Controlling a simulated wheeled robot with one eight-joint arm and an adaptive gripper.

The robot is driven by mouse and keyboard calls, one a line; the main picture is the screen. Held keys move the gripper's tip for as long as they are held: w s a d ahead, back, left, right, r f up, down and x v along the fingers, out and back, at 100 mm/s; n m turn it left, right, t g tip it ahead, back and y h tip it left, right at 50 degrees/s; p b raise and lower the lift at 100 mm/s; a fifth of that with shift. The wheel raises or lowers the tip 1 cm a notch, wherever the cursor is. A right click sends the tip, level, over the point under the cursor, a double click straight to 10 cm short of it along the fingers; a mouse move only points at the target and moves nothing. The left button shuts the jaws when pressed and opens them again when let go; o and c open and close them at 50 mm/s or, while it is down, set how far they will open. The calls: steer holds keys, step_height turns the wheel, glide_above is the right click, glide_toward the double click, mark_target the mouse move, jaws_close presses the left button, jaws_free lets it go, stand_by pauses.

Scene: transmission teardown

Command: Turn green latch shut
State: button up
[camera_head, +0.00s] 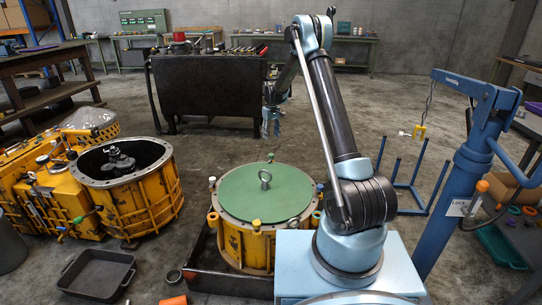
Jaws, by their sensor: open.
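A lever with a green end (78,220) sticks out low on the side of the yellow gearbox at the left; it may be the green latch, but its position is too small to read. A round green cover (240,193) with a metal eye ring lies on the yellow drum (247,248) in the middle. My gripper (270,133) is open and empty, pointing down in the air beyond the cover, far from the green-ended lever.
An open yellow housing (158,200) stands left of the drum, with a black tray (95,292) on the floor before it. A dark cabinet (208,88) stands behind. A blue hoist (470,160) with a yellow hook (420,131) is at the right.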

mark_target(271, 154)
step_height(271, 154, down, 12)
steer(key=shift+f, duration=0.25)
stand_by(0.4)
